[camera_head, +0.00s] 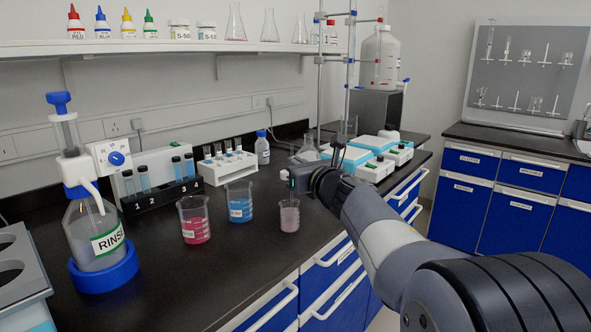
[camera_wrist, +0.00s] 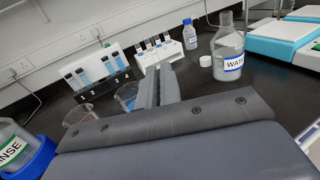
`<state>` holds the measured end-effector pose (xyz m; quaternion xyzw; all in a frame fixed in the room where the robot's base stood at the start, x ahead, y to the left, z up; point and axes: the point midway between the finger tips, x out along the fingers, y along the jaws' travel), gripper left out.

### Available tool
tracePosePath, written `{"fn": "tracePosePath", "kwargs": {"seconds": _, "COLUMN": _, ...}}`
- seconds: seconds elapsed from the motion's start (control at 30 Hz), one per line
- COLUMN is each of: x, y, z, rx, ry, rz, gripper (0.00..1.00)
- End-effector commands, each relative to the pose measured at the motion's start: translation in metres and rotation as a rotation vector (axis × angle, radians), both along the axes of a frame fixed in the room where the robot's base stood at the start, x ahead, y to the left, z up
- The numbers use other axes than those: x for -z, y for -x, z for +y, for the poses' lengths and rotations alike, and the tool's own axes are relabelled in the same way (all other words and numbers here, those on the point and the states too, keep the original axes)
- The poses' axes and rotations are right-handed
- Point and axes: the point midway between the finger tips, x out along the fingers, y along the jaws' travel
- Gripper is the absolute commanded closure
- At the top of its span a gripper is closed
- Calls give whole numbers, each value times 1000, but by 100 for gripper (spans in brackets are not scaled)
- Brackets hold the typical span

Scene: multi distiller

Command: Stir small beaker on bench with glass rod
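A small beaker (camera_head: 289,216) with dull pinkish-grey contents stands upright near the front edge of the black bench. My gripper (camera_head: 293,181) is just above and behind it in the head view, apart from its rim. In the wrist view my gripper's fingers (camera_wrist: 158,87) lie close together. I cannot tell whether they are fully shut or hold something thin. I cannot make out a glass rod in either view. The small beaker does not show in the wrist view.
A red-liquid beaker (camera_head: 194,220) and a blue-liquid beaker (camera_head: 239,202) stand left of the small beaker. Behind are tube racks (camera_head: 228,166), a WATER bottle (camera_wrist: 228,55) and a loose white cap (camera_wrist: 206,61). A RINSE bottle (camera_head: 95,235) stands left.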

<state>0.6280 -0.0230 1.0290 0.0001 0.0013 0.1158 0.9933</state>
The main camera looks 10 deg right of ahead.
Motion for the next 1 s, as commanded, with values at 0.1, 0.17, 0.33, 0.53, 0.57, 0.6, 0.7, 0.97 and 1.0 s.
{"fn": "tracePosePath", "kwargs": {"seconds": 0.1, "x": -8, "y": 0, "z": 0, "rx": 0, "ry": 1, "rz": -2, "gripper": 100}}
{"fn": "tracePosePath", "kwargs": {"seconds": 0.17, "x": -13, "y": 0, "z": 0, "rx": 0, "ry": 1, "rz": -2, "gripper": 100}}
{"fn": "tracePosePath", "kwargs": {"seconds": 0.33, "x": -27, "y": 0, "z": 0, "rx": 0, "ry": 1, "rz": -1, "gripper": 100}}
{"fn": "tracePosePath", "kwargs": {"seconds": 0.53, "x": -43, "y": 0, "z": 0, "rx": 1, "ry": 1, "rz": -1, "gripper": 100}}
{"fn": "tracePosePath", "kwargs": {"seconds": 0.57, "x": -46, "y": 0, "z": 0, "rx": 1, "ry": 1, "rz": -2, "gripper": 100}}
{"fn": "tracePosePath", "kwargs": {"seconds": 0.6, "x": -49, "y": 0, "z": 0, "rx": 1, "ry": 1, "rz": -2, "gripper": 100}}
{"fn": "tracePosePath", "kwargs": {"seconds": 0.7, "x": -57, "y": 0, "z": 0, "rx": 1, "ry": 1, "rz": -2, "gripper": 100}}
{"fn": "tracePosePath", "kwargs": {"seconds": 0.97, "x": -78, "y": 0, "z": 0, "rx": 1, "ry": 1, "rz": -2, "gripper": 100}}
{"fn": "tracePosePath", "kwargs": {"seconds": 1.0, "x": -81, "y": 0, "z": 0, "rx": 1, "ry": 1, "rz": -2, "gripper": 100}}
